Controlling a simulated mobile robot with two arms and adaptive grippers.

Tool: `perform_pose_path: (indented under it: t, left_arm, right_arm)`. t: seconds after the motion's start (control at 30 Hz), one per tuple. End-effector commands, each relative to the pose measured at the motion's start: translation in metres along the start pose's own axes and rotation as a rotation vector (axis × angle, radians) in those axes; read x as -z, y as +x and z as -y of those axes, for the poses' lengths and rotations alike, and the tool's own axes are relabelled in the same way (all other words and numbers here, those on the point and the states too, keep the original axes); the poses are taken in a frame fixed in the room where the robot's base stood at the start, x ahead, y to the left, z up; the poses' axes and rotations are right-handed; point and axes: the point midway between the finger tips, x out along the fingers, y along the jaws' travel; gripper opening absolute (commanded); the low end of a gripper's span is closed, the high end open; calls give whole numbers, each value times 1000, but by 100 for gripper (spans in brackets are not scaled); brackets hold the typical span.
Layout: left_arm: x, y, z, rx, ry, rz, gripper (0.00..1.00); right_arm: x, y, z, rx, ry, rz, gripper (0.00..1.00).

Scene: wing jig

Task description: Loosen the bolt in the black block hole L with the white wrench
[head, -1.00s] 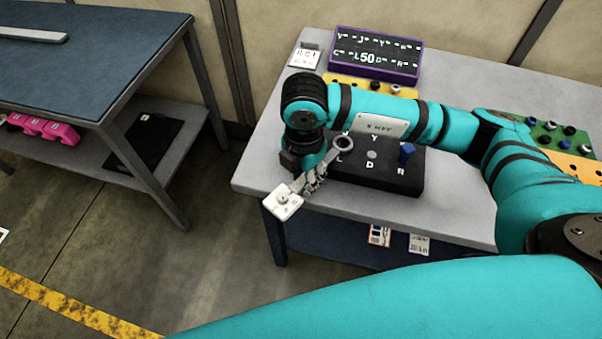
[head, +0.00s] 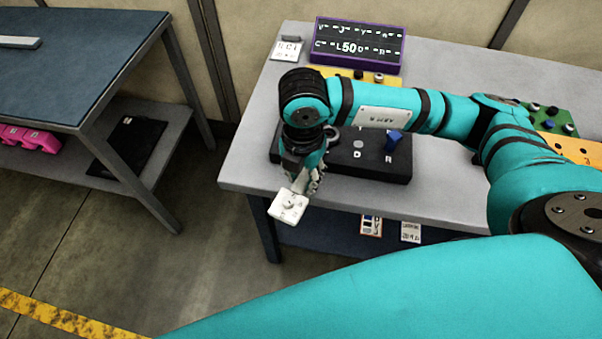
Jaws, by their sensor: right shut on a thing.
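The black block (head: 375,168) lies near the table's front edge. A blue bolt (head: 394,141) stands at its right end by label R, and a grey round spot (head: 358,143) shows above label D. My right gripper (head: 314,181) is shut on the wrench in front of the block's left part. A white square piece (head: 288,206) sticks out on the near side. Label L and its hole are hidden, so I cannot tell whether the ring is around a bolt. My left gripper is out of view.
A purple-framed display (head: 358,46) stands at the back of the grey table (head: 450,204). A yellow block (head: 330,72) lies before it; green (head: 545,117) and orange (head: 575,148) blocks lie right. A blue-topped table (head: 80,70) stands left, with floor between.

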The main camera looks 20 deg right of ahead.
Motion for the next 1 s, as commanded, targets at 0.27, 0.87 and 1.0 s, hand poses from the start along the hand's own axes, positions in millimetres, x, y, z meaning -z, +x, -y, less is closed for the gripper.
perform_pose_path:
  t: [0.27, 0.87, 1.0]
  left_arm:
    - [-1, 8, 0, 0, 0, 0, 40]
    - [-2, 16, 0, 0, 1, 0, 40]
    - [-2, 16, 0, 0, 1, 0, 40]
  right_arm:
    - [-2, 0, 12, -2, -83, 2, 0]
    - [-2, -2, 22, -2, -174, 1, 0]
    - [-2, -2, 22, -2, -174, 1, 0]
